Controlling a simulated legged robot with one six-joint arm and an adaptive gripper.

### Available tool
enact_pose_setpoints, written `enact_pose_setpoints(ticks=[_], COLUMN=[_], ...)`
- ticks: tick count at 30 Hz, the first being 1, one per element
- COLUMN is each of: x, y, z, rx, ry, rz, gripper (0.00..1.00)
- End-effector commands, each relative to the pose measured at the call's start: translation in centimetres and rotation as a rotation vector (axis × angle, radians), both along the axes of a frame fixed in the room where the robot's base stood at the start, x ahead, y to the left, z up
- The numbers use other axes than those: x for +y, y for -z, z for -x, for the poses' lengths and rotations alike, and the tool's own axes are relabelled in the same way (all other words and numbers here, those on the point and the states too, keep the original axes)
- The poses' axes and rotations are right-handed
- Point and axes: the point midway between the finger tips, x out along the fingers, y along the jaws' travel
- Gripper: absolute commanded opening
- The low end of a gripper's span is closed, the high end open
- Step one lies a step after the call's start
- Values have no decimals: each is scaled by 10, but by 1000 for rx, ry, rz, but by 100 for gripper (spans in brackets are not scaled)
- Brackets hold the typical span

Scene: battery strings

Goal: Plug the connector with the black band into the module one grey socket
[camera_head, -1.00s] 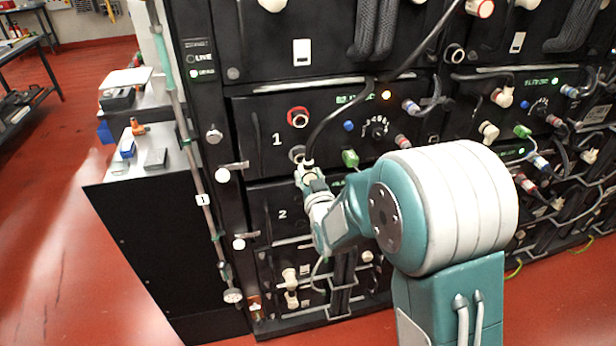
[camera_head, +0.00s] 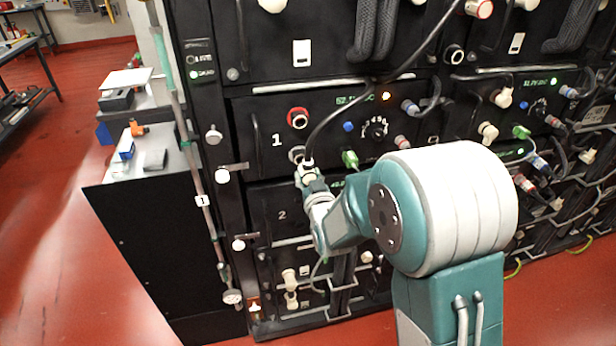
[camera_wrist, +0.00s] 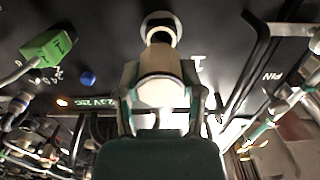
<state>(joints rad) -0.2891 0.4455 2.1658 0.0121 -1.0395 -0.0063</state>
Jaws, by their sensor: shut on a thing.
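My gripper (camera_wrist: 163,90) is shut on a cream-white connector (camera_wrist: 160,78), with one finger on each side of its body. The connector's front end points at the grey socket (camera_wrist: 160,24) of module one and overlaps its ring in the wrist view. A dark part shows between the white body and the ring; I cannot tell whether it is the black band or how deep the front sits. In the head view, my gripper (camera_head: 309,178) is just below the grey socket (camera_head: 297,154), with a black cable rising from the connector. The red-ringed socket (camera_head: 297,118) is above.
A green plug (camera_wrist: 48,45) and a blue knob (camera_wrist: 88,79) are on the panel beside the socket. A black handle (camera_wrist: 262,50) stands out on the other side. Module two (camera_head: 282,214) is below. A grey bench (camera_head: 150,170) stands at left.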

Motion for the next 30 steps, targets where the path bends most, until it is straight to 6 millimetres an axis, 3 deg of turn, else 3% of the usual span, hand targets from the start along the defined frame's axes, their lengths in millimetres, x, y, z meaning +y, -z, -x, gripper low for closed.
enact_pose_setpoints(ticks=[30], x=[5], y=[0], z=[-13], rx=[-1], ry=[0], rz=[0], gripper=[0])
